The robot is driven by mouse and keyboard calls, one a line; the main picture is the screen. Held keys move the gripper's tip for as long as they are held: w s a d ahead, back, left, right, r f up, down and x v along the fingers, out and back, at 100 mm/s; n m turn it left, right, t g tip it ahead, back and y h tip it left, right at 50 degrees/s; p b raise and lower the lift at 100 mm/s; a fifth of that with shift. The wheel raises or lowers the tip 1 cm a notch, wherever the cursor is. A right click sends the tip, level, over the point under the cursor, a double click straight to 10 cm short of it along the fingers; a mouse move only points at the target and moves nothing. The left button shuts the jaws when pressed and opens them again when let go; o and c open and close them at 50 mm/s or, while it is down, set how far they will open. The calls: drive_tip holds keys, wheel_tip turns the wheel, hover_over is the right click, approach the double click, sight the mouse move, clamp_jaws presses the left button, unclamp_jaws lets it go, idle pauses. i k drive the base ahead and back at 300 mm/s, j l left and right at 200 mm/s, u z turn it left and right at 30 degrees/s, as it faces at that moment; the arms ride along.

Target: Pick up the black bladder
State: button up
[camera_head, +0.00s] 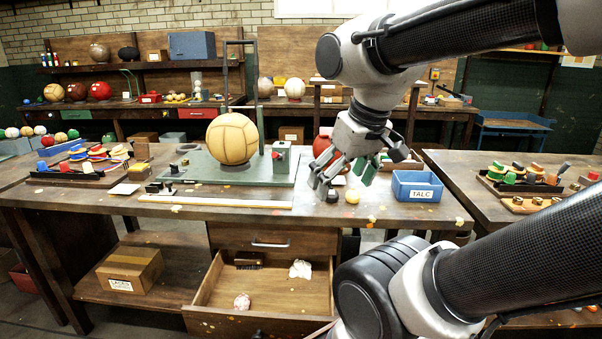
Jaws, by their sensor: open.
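A small black rounded thing (332,196), which looks like the black bladder, lies on the workbench top near its front edge. My gripper (341,178) hangs above the bench with its fingers pointing down and spread apart. It is open, and I see nothing held in it. The fingertips are just above and behind the black thing in the picture; I cannot tell the exact gap. A small yellow ball (352,197) sits right beside the black thing, and a pale one (339,181) lies partly hidden behind the fingers.
A blue TALC bin (417,186) stands right of my gripper. A tan ball (232,138) sits on a green stand (215,178) with an upright frame to the left. An open drawer (262,290) juts out below the bench.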

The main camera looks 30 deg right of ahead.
sight(333, 194)
drive_tip(key=z, duration=1.55)
drive_tip(key=i+l, duration=0.6)
drive_tip(key=i+l+u, duration=0.15)
drive_tip(key=u, duration=0.25)
drive_tip(key=l+u, duration=0.25)
drive_tip(key=u, duration=0.2)
drive_tip(key=i+l+u, duration=0.1)
drive_tip(key=l+u, duration=0.3)
drive_tip(key=j+u, duration=0.1)
drive_tip(key=u, duration=0.75)
